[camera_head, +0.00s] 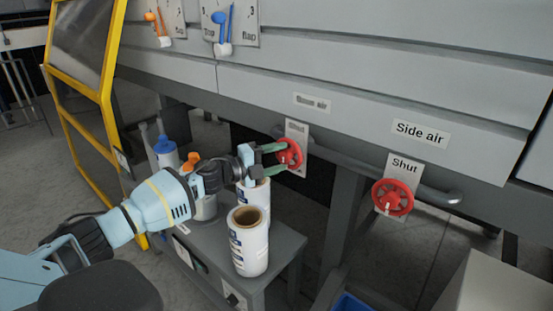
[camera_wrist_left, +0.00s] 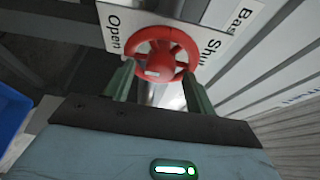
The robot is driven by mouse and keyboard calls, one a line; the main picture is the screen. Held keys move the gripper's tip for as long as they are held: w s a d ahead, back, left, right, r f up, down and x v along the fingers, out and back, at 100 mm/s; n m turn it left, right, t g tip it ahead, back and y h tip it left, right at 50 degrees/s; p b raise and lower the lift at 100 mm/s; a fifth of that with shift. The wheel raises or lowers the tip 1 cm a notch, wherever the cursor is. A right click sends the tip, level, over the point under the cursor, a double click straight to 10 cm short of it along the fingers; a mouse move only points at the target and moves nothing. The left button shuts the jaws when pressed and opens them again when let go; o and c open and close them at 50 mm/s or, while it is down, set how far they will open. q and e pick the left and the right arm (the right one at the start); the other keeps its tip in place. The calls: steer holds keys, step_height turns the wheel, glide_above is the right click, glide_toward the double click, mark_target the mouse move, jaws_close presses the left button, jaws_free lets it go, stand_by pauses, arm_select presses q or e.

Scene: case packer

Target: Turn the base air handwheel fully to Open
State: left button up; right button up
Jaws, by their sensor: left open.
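The red base air handwheel (camera_head: 294,148) sits on a pale plate below the blurred "Base air" label (camera_head: 312,103). In the left wrist view the handwheel (camera_wrist_left: 163,52) lies in front of a plate (camera_wrist_left: 118,17) marked "Open" at left and "Shut" at right. A small white mark shows on the wheel's near side. My left gripper (camera_head: 276,159) is open, its two green fingers pointing at the wheel. In the left wrist view the gripper (camera_wrist_left: 158,82) has one finger near each side of the rim; I cannot tell whether they touch it.
A second red handwheel (camera_head: 392,197), under the "Side air" label (camera_head: 420,132), shows "Shut". Below my left gripper, white rolls (camera_head: 249,250) and bottles (camera_head: 166,153) stand on a grey cart (camera_head: 285,247). A yellow-framed guard (camera_head: 75,90) is at left. A grey pipe (camera_head: 345,163) runs behind the wheels.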

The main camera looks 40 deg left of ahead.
arm_select(q)
steer(key=v, duration=0.7)
steer(key=shift+s+a+b, duration=0.15)
steer(key=shift+s+b, duration=0.25)
arm_select(e)
steer(key=shift+s+f, duration=0.65)
steer(key=shift+w, duration=0.2)
steer(key=shift+a, duration=0.1)
